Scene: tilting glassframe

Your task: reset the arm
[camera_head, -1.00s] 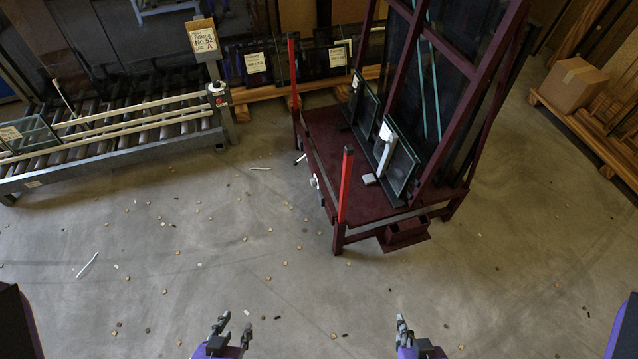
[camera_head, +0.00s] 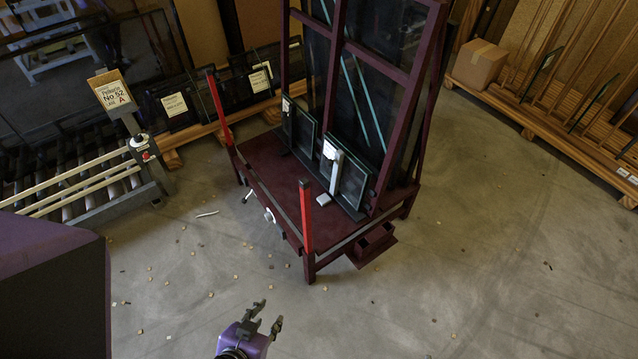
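My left gripper (camera_head: 268,318) shows at the bottom of the head view, above bare floor. Its grey fingers stand apart with nothing between them, so it is open and empty. The large purple and black part at the lower left is mine. My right gripper is out of the picture. A dark red tilting frame rack (camera_head: 262,191) stands ahead of my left gripper, clear of it. Two small glass panes lean on the rack, a left one (camera_head: 301,128) and a right one (camera_head: 353,183). A white handle-like piece (camera_head: 332,149) is at the right pane.
Red posts (camera_head: 306,217) rise at the rack's near side. A roller conveyor (camera_head: 88,190) with a sign (camera_head: 113,93) is at left. A cardboard box (camera_head: 474,64) sits on a wooden rack at right. Small bits litter the floor; the right floor is mostly clear.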

